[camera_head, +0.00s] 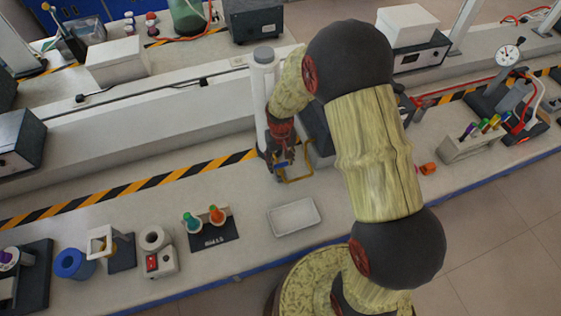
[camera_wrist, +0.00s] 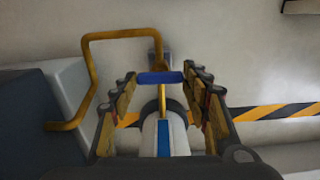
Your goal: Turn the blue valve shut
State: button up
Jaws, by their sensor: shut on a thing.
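The blue valve handle (camera_wrist: 160,77) is a short flat bar between my fingertips in the wrist view, lying crosswise. A thin yellow pipe (camera_wrist: 92,72) bends around to the left of it, and a yellow stem shows just below the handle. In the head view the yellow pipe (camera_head: 299,176) shows beside my gripper (camera_head: 281,160), with a small patch of the blue handle (camera_head: 283,164). My gripper, also in the wrist view (camera_wrist: 160,84), is shut on the handle, with a finger at each end. A white part with a blue stripe (camera_wrist: 163,138) sits below, between the fingers.
A tall white cylinder (camera_head: 263,70) stands right behind my gripper, and a dark box (camera_head: 317,128) is to its right. A white tray (camera_head: 294,216) and a black stand with colored flasks (camera_head: 210,232) sit nearer the front edge. Bench at front left of my gripper is partly clear.

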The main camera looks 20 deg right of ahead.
aim_at(281, 164)
jog(key=o, duration=1.2)
jog(key=shift+c, duration=0.2)
jog(key=shift+r, duration=0.1)
notch_tip(281, 164, up, 12)
jog(key=s+r+t+b, duration=0.2)
jog(key=s+r, duration=0.7)
jog(key=s, duration=0.2)
jog(key=s+r+t+b, duration=0.2)
jog(key=s+r+t, duration=0.1)
jog(key=s+r, duration=0.6)
jog(key=shift+s+t, duration=0.3)
jog(key=shift+s, duration=0.95)
